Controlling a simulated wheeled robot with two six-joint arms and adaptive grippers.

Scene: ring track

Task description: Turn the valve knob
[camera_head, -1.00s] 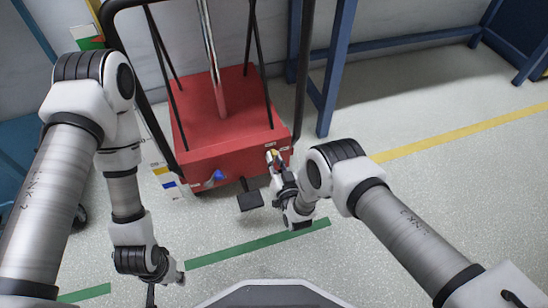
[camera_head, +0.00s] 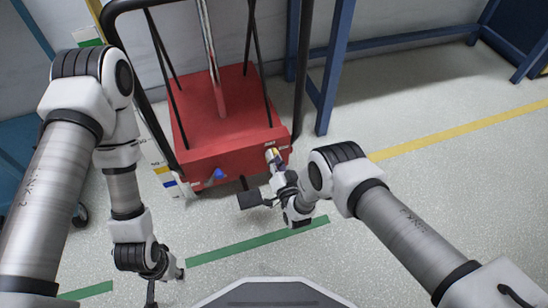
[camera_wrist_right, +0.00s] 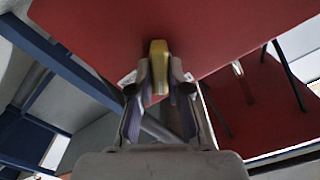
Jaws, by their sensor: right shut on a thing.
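A yellow knob (camera_head: 271,153) sticks out of the front face of the red machine box (camera_head: 225,157), near its right end. In the right wrist view the yellow knob (camera_wrist_right: 158,62) stands upright between my two fingers, against the red face. My right gripper (camera_head: 275,160) is shut on this knob; its fingers (camera_wrist_right: 160,92) flank it on both sides and partly hide its lower end. A blue knob (camera_head: 219,174) sits on the same face further left, untouched. My left gripper (camera_head: 151,294) hangs low at the left, apart from the box; its fingers are too small to read.
A black pedal (camera_head: 249,200) juts out below the box, left of my right gripper. Black frame bars rise around the box. A blue post (camera_head: 333,75) stands behind on the right. Floor with a yellow line (camera_head: 460,132) is clear at right.

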